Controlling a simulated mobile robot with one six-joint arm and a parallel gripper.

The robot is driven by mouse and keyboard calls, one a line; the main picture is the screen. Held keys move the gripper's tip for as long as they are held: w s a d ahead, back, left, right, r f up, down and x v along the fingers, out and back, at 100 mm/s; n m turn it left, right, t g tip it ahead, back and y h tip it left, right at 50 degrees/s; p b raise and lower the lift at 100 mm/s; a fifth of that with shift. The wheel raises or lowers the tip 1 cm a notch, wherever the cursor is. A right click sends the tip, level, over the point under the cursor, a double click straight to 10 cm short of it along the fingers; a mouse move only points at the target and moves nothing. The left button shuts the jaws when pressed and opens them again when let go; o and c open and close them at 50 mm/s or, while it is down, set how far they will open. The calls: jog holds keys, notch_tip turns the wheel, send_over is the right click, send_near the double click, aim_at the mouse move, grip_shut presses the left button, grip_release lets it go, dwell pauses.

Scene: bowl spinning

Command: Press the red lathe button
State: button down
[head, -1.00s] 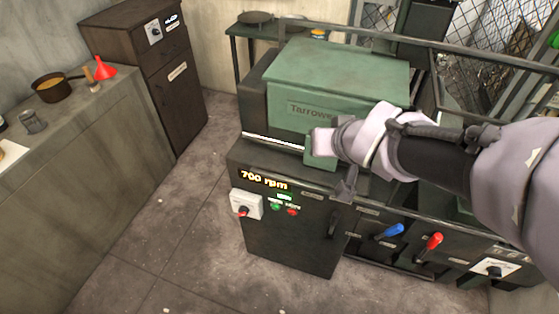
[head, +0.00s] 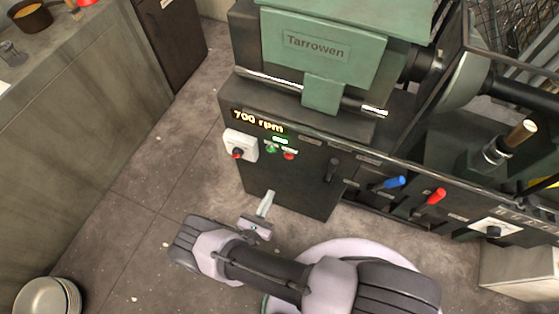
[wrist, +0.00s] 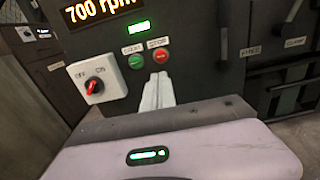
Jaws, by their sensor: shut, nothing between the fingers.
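The red lathe button (head: 289,155) is on the front panel of the green-and-black lathe (head: 318,60), right of the green button (head: 271,149). In the wrist view the red button (wrist: 160,56) shows under a "STOP" label, just above my fingertips. My gripper (head: 270,194) is shut and empty, in front of the panel and below the red button in the head view. Its fingers (wrist: 158,80) point toward the panel. I cannot tell the exact gap between the fingertips and the button.
A white switch box (head: 240,145) with a red knob sits left of the buttons, under a "700 rpm" display (head: 258,121). Blue (head: 394,183) and red (head: 437,196) levers stick out to the right. Stacked bowls (head: 48,298) stand at lower left.

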jog(key=shift+d, duration=0.1)
jog(key=b, duration=0.3)
send_near(288, 158)
jog(key=x, duration=0.5)
jog(key=shift+w, duration=0.25)
jog(key=shift+w+d+r, duration=0.1)
jog(key=shift+w+d, duration=0.1)
jog(key=shift+w, duration=0.45)
